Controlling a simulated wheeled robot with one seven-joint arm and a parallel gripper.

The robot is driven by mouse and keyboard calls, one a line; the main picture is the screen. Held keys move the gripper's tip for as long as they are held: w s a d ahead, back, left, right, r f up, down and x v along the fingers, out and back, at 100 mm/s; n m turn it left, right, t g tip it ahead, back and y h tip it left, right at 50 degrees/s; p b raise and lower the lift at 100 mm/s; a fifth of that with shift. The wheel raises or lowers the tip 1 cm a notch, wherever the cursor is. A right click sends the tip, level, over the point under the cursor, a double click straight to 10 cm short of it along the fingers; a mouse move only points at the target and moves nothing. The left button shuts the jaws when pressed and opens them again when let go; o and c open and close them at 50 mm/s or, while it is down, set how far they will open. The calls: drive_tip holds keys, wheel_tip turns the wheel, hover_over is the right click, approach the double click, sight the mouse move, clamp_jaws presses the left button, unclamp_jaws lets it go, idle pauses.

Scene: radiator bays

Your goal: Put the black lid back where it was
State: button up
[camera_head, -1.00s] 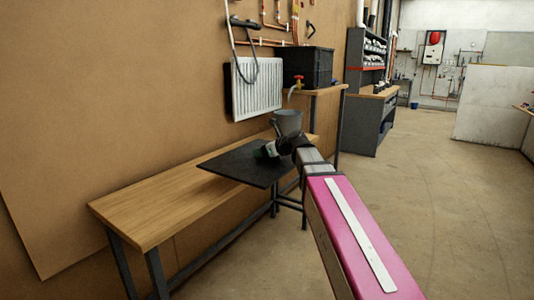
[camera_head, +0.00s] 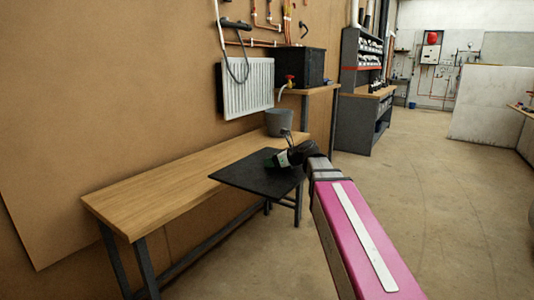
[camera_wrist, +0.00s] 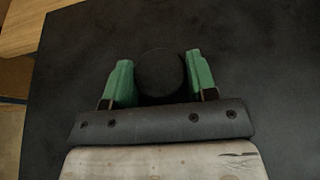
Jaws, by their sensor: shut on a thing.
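The black lid (camera_head: 250,180) is a flat, dark square plate. It is held roughly level above the right end of the wooden bench, partly out past its front edge. My gripper (camera_head: 284,159) has green fingers and is shut on the lid's round black knob (camera_wrist: 160,74). In the wrist view the knob sits between the two fingers, with the lid's dark surface (camera_wrist: 260,70) filling most of the picture. A black tank (camera_head: 303,66) stands on a wooden shelf beyond the bench; I cannot tell whether its top is open.
The wooden bench (camera_head: 150,194) runs along the brown wall. A grey bucket (camera_head: 279,123) stands at its far end, just behind the lid. A white radiator (camera_head: 247,88) and a hose (camera_head: 237,70) hang on the wall. The floor (camera_head: 430,190) to the right is clear.

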drive_tip(key=s+d+f, duration=0.5)
drive_tip(key=d+f, duration=0.1)
drive_tip(key=d, duration=0.2)
drive_tip(key=s+d+f, duration=0.5)
drive_tip(key=d+f, duration=0.2)
drive_tip(key=d, duration=0.1)
drive_tip(key=shift+d+f+t, duration=0.3)
